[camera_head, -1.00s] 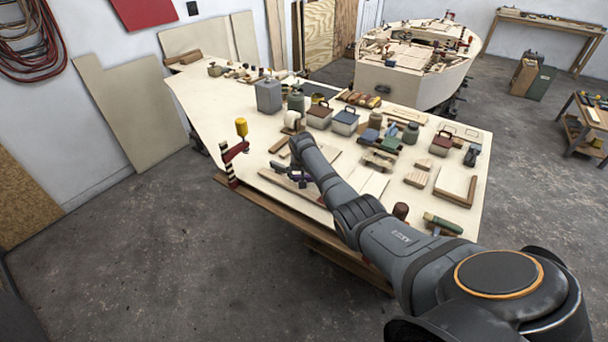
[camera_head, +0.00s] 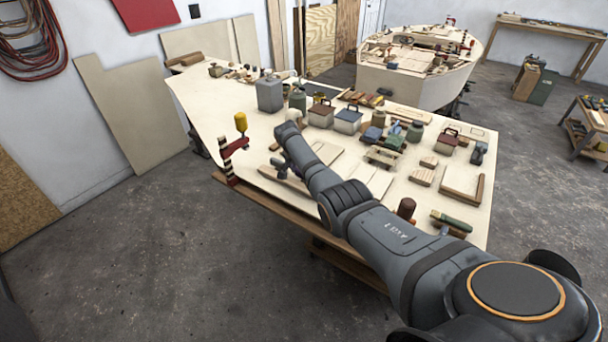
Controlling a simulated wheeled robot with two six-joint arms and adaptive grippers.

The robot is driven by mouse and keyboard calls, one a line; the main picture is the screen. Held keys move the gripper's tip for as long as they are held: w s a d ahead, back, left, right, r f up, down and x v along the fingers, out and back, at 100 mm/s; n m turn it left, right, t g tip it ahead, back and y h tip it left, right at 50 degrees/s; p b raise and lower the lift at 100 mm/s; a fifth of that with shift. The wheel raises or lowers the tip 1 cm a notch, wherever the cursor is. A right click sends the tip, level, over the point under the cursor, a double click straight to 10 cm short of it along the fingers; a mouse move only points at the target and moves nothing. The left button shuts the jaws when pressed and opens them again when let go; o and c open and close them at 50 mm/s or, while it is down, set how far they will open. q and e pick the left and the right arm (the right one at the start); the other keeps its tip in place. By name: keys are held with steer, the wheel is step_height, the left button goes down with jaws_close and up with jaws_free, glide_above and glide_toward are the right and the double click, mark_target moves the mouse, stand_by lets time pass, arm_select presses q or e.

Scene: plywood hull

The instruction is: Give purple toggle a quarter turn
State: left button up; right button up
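My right arm comes in from the right and reaches over the plywood workbench (camera_head: 205,100). My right gripper (camera_head: 281,167) is low over the near left part of the bench, beside a wooden strip. It is small, dark and partly covered by my own wrist, so I cannot tell whether its fingers are open or shut. I cannot make out the purple toggle now; the gripper and forearm cover the spot where purple showed earlier. My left gripper is not in view.
A red clamp with a yellow handle (camera_head: 241,123) stands on the bench edge left of the gripper. A grey canister (camera_head: 269,95), lidded boxes (camera_head: 348,121) and wooden blocks crowd the bench behind and right of my arm. The floor in front is clear.

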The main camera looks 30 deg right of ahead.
stand_by(0.3)
steer(key=o, duration=1.1)
steer(key=shift+o, duration=0.2)
steer(key=v, duration=1.2)
